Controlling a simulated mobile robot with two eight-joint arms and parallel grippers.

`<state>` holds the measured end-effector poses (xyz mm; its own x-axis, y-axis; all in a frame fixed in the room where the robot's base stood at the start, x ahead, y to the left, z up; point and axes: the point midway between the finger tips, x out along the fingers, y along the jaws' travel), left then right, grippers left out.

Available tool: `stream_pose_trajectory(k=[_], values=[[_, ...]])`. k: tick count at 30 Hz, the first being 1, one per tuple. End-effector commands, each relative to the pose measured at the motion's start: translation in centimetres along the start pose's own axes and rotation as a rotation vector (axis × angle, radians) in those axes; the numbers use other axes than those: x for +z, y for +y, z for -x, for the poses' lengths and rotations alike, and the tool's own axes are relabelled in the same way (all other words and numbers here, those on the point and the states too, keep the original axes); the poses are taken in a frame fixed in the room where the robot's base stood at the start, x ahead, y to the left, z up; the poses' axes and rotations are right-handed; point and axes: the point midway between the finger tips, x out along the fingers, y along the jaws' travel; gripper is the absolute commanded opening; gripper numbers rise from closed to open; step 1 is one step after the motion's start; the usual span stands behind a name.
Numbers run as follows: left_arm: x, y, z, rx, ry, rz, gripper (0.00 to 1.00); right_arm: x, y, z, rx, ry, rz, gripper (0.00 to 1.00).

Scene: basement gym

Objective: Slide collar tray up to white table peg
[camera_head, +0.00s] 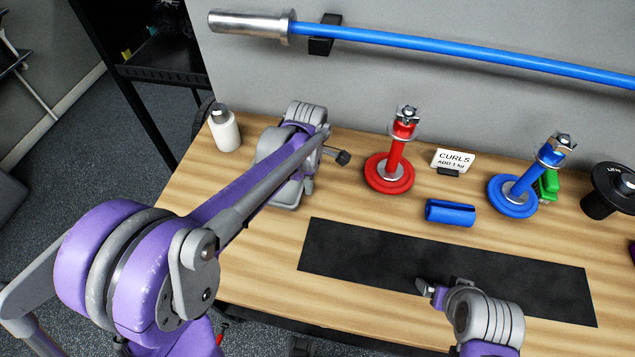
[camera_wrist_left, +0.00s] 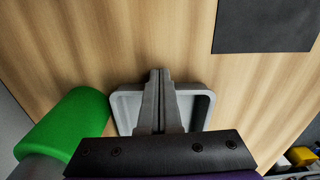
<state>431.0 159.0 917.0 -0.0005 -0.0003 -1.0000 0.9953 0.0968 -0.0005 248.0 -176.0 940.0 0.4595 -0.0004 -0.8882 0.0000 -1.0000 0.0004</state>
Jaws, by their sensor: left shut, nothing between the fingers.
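A small grey tray (camera_wrist_left: 126,108) with raised walls lies on the wooden table in the left wrist view. My left gripper (camera_wrist_left: 158,76) is shut and empty, its fingers across the tray's middle; contact is unclear. In the head view my left arm covers much of this area, and the left gripper (camera_head: 307,187) is partly hidden by the wrist. My right gripper (camera_head: 432,290) is over the front edge of the black mat, too small to judge its opening. I cannot make out a white table peg in either view.
A white bottle (camera_head: 225,130) stands at the table's back left. A red post (camera_head: 390,172), a CURLS card (camera_head: 453,160) and a blue post (camera_head: 513,195) stand at the back. The black mat (camera_head: 370,255) is mostly clear.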

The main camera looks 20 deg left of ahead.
Motion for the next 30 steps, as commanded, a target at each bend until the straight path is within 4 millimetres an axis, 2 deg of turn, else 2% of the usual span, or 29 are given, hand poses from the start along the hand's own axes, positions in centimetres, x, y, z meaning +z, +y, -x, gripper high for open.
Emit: stream_pose_trajectory(k=[10, 13, 17, 24, 30], values=[[-0.2, 0.0, 0.0, 0.000, 0.000, 0.000, 0.00, 0.0, 0.0, 0.0, 0.000, 0.000, 0.000, 0.92], [-1.2, 0.0, -0.1, -0.001, 0.001, 0.003, 0.00, 0.1, 0.0, -0.1, 0.000, -0.001, 0.000, 0.92], [-4.3, 0.0, -0.1, -0.001, 0.002, 0.008, 0.00, 0.5, 0.0, -0.5, 0.000, -0.004, 0.000, 0.92], [-11.6, -0.1, -0.2, -0.001, 0.002, 0.008, 0.00, 1.2, 0.0, -1.2, 0.000, -0.010, 0.000, 0.92], [-16.1, 0.0, -0.1, -0.001, 0.000, 0.004, 0.00, 1.5, 0.0, -1.5, 0.000, -0.012, 0.000, 0.92]])
